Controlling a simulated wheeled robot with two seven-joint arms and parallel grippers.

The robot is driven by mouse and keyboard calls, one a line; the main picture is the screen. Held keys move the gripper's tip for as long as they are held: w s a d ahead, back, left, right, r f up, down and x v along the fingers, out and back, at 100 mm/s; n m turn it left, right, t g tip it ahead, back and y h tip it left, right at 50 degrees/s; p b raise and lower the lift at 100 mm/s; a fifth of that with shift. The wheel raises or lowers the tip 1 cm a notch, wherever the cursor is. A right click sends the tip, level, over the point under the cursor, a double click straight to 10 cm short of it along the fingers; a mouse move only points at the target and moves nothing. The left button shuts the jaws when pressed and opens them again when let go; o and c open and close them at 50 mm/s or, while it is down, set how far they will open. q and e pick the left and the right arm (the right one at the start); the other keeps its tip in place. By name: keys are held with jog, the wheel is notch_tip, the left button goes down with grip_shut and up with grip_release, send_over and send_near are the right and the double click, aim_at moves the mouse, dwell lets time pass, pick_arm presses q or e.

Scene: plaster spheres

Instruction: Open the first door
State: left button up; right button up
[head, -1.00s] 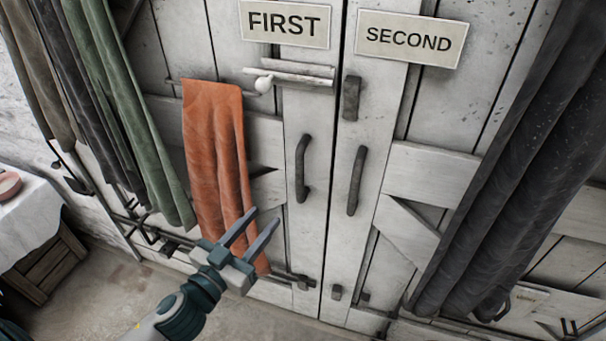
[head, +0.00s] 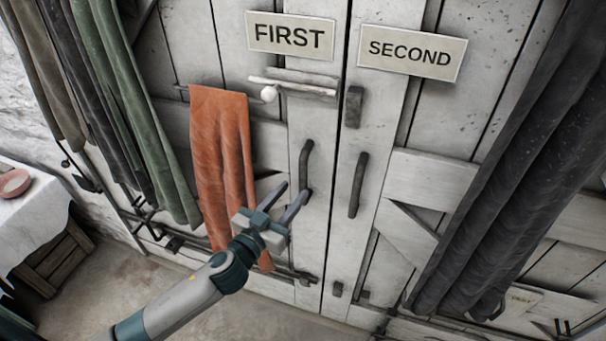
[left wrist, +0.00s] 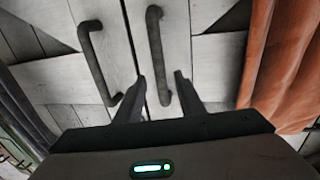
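The first door (head: 225,60) is white planked wood under a "FIRST" sign (head: 290,36). It looks closed against the second door (head: 425,115). The first door has a dark curved handle (head: 306,160), which also shows in the left wrist view (left wrist: 154,40). A white bolt (head: 300,87) with a round knob (head: 268,94) lies across it above the handle. My left gripper (head: 294,189) is open and empty at the handle's lower end. In the left wrist view its fingers (left wrist: 161,78) point to either side of that end; I cannot tell whether they touch it.
An orange cloth (head: 222,150) hangs on the first door, left of the handle and close to my left gripper. The second door has its own handle (head: 357,185). Dark curtains (head: 500,170) hang at the right, green cloth (head: 120,90) at the left. A table (head: 30,225) stands far left.

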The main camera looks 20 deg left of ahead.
aim_at(301, 182)
pick_arm(q)
jog(key=p+x, duration=0.1)
jog(key=x, duration=0.5)
jog(key=shift+w+d+p, duration=0.1)
jog(key=shift+w+p, duration=0.15)
jog(key=shift+p, duration=0.15)
grip_shut()
